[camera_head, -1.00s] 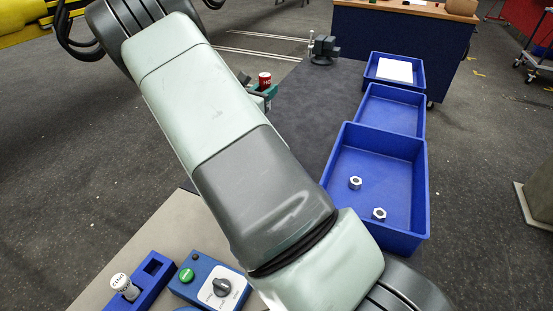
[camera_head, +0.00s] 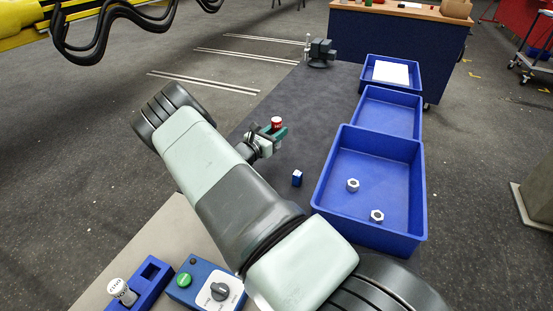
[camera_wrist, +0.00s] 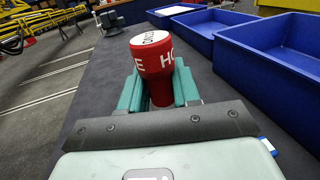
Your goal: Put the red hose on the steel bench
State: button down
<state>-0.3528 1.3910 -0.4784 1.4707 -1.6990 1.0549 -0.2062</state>
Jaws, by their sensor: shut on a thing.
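The red hose (camera_head: 277,122) is a red, cup-shaped piece with white lettering and a white top. My gripper (camera_head: 270,138) is shut on it. In the wrist view the hose (camera_wrist: 153,66) stands roughly upright between the teal fingers of my gripper (camera_wrist: 158,90), which hide its lower part. It is over the long dark grey surface (camera_head: 318,105); I cannot tell how high. A paler bench top (camera_head: 112,258) shows at the lower left. I cannot tell from the pictures which of these is the steel bench.
Blue trays (camera_head: 420,200) line the right side of the dark surface; the nearest holds two nuts (camera_head: 353,185). A small blue block (camera_head: 297,178) lies near my gripper. A vise (camera_head: 320,50) stands at the far end. A control box (camera_head: 205,284) and blue holder (camera_head: 150,275) sit at lower left.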

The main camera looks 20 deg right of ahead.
notch_tip(320, 180, down, 8)
jog(key=shift+r, duration=0.1)
dwell(0.4)
jog(key=shift+f, duration=0.2)
jog(key=c, duration=0.8)
grip_release()
jog(key=shift+s+a, duration=0.1)
